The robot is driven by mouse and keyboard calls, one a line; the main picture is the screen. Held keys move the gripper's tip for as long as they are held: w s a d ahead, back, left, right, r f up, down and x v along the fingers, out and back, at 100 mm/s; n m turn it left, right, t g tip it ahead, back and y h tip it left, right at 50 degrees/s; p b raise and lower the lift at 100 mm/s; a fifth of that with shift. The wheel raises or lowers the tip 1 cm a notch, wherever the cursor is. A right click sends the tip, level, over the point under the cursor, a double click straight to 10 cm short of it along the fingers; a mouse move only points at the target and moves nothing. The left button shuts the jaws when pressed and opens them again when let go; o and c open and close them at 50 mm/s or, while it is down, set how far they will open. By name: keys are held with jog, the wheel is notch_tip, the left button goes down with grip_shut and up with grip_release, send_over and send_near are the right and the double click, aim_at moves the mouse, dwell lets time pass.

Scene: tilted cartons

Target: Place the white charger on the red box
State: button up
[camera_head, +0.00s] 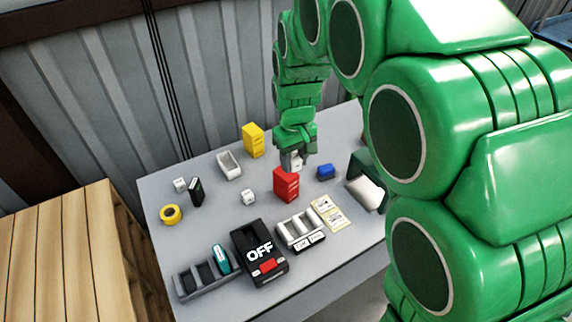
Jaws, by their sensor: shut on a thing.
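The red box (286,186) stands upright near the middle of the grey table. My gripper (291,160) points down, just above and slightly to the right of the red box's top. It is shut on a small white thing, which looks like the white charger (297,164); the fingers hide part of it. I cannot tell whether the charger touches the box top or hangs just over it. Two other small white cubes, one left of the red box (248,197) and one at the far left (180,184), look similar.
In front are a black OFF device (259,252), a white slotted holder (300,230) and a grey rack (198,279). The grey table (215,216) has bare room left of centre.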

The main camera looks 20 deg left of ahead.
jog(key=shift+w+a+f, duration=0.7)
jog(key=shift+w+f, duration=0.55)
jog(key=shift+f, duration=0.05)
jog(key=shift+w+a+f, duration=0.65)
jog(key=shift+w+f, duration=0.6)
jog(key=shift+w, duration=0.05)
jog(key=shift+w+a+f, duration=0.7)
jog(key=shift+w+f, duration=0.55)
jog(key=shift+f, duration=1.55)
jog(key=shift+f, duration=0.1)
jog(key=o, duration=1.1)
notch_tip(320, 180, up, 12)
jog(key=shift+r, duration=0.15)
